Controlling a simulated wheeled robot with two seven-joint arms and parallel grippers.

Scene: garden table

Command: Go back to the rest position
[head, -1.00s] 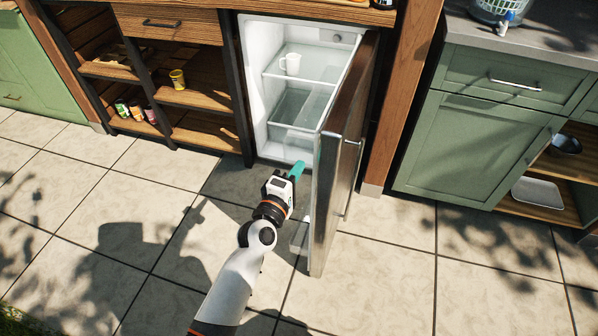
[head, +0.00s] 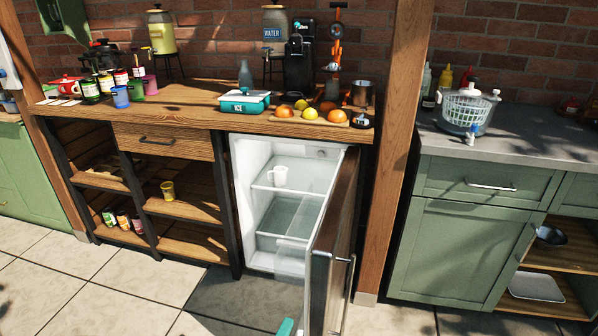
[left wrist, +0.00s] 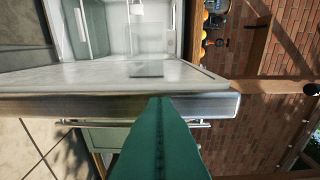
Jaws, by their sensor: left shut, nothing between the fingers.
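My left gripper (head: 286,326) shows only as a teal fingertip at the bottom edge of the head view, in front of the open fridge and left of its door. In the left wrist view its teal fingers (left wrist: 158,110) are shut together with nothing between them. The fingers point toward the edge of the fridge door (left wrist: 210,104); I cannot tell whether they touch it. The rest of the left arm is out of the head view. My right gripper is in neither view.
The fridge door (head: 333,240) stands open toward me. A white mug (head: 278,176) sits on the fridge's upper shelf. The wooden counter (head: 190,98) above holds fruit, jars and a teal box (head: 245,101). Tiled floor (head: 90,290) lies clear at the left.

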